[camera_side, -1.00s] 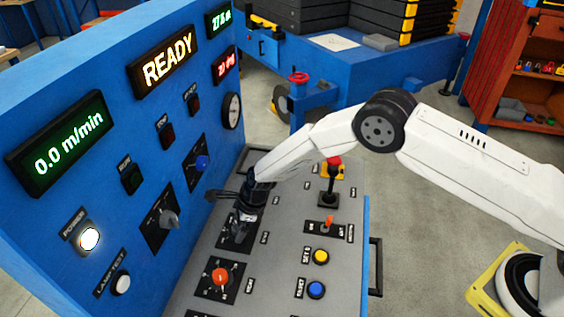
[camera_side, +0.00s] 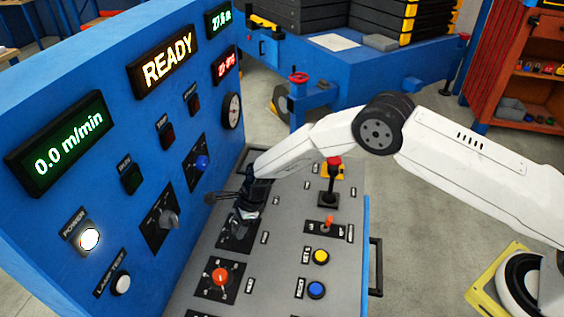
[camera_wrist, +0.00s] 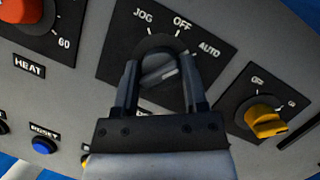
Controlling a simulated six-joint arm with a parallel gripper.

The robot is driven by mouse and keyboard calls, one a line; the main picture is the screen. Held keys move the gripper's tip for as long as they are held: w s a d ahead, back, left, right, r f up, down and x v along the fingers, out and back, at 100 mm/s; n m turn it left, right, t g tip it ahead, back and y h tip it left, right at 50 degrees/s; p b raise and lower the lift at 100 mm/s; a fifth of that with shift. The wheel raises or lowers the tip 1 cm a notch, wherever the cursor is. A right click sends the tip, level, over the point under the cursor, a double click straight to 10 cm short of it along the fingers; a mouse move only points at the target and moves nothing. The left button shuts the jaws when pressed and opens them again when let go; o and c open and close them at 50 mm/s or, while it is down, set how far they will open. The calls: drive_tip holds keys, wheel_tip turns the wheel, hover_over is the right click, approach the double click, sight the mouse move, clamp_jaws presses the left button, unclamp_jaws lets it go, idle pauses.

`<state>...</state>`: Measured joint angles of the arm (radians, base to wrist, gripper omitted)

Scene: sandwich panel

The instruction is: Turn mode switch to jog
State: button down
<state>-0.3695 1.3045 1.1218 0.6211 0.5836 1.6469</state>
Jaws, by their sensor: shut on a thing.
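The mode switch (camera_wrist: 162,66) is a dark grey knob on a black plate marked JOG, OFF and AUTO in the wrist view. Its light pointer line is turned toward the right, roughly on the AUTO side. My gripper (camera_wrist: 160,85) has one finger on each side of the knob and is shut on it. In the side view my gripper (camera_side: 241,218) reaches down to the switch's black plate (camera_side: 232,240) on the grey desk and hides most of the knob.
An orange-red knob (camera_side: 221,276) marked HEAT in the wrist view is beside the switch. A yellow knob (camera_wrist: 266,121) is on its other side. The yellow button (camera_side: 321,256), blue button (camera_side: 316,290) and a red-topped lever (camera_side: 331,180) stand nearby. The blue upright panel rises at left.

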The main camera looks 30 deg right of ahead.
drive_tip(key=n+g, duration=0.2)
drive_tip(key=n, duration=0.4)
drive_tip(key=shift+w, duration=0.15)
drive_tip(key=shift+n+g+h, duration=0.5)
drive_tip(key=shift+n+g, duration=0.5)
drive_tip(key=shift+n, duration=1.4)
drive_tip(key=shift+n+g+h, duration=0.3)
drive_tip(key=shift+n+g, duration=0.1)
drive_tip(key=shift+n, duration=0.7)
drive_tip(key=shift+c, duration=0.7)
unclamp_jaws()
drive_tip(key=shift+r, duration=0.1)
drive_tip(key=v, duration=0.7)
drive_tip(key=shift+r, duration=0.35)
